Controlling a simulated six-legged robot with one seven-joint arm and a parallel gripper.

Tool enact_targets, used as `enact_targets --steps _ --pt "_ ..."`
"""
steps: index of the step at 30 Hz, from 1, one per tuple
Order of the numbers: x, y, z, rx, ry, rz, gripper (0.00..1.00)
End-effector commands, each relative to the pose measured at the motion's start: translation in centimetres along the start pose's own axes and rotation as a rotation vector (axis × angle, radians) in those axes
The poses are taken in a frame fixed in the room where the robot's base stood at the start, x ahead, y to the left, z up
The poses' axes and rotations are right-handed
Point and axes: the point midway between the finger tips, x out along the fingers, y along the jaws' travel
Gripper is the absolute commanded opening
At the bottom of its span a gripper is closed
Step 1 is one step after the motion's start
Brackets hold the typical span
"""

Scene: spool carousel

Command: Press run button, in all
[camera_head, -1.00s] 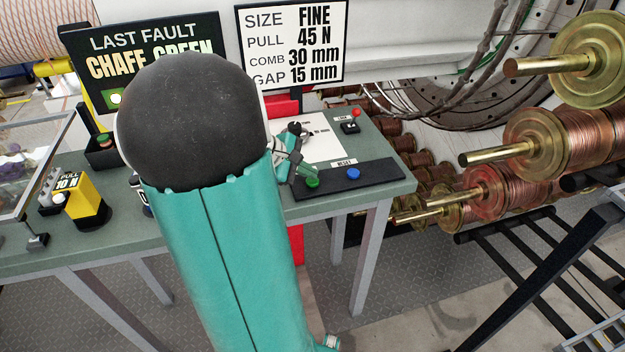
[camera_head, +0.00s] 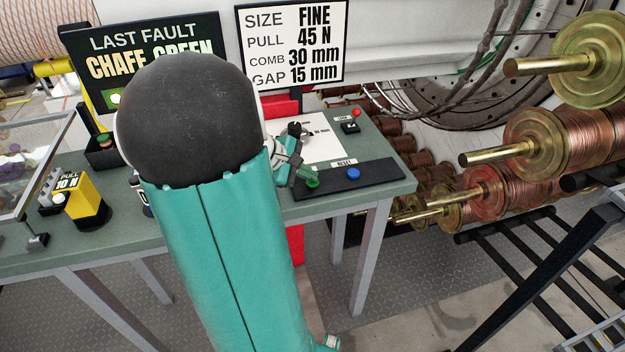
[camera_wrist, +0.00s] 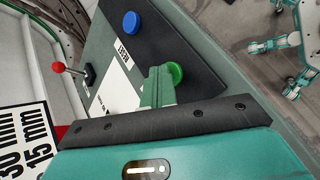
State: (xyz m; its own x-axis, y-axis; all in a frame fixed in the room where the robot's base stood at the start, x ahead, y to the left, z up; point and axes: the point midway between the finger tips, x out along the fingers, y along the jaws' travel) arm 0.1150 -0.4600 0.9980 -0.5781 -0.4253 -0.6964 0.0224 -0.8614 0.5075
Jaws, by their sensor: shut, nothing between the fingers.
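A green button (camera_head: 313,183), with no readable label of its own, sits at the left end of a black panel (camera_head: 375,180) on the bench. It also shows in the wrist view (camera_wrist: 176,70). A blue button (camera_head: 353,174) is to its right, by a white RESET label (camera_head: 344,162). My gripper (camera_head: 306,173) is shut and empty, its fingertips at the green button and partly covering it. In the wrist view the closed fingers (camera_wrist: 162,76) overlap the button's left edge. Whether they touch or press it I cannot tell.
A small lever box (camera_head: 350,127) with a red knob stands behind the panel, beside a white sheet (camera_head: 318,140). A yellow PULL 10 N block (camera_head: 82,197) stands on the bench at left. Copper spools (camera_head: 540,140) hang at right. My arm hides the bench middle.

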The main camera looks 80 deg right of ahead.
Motion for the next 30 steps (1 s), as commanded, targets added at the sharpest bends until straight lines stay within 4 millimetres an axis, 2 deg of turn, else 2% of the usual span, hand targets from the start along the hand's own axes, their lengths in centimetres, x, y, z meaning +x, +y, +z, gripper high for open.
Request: enact_targets --steps 30 --pt "-1.7 1.2 1.2 0.002 0.002 0.001 0.00"
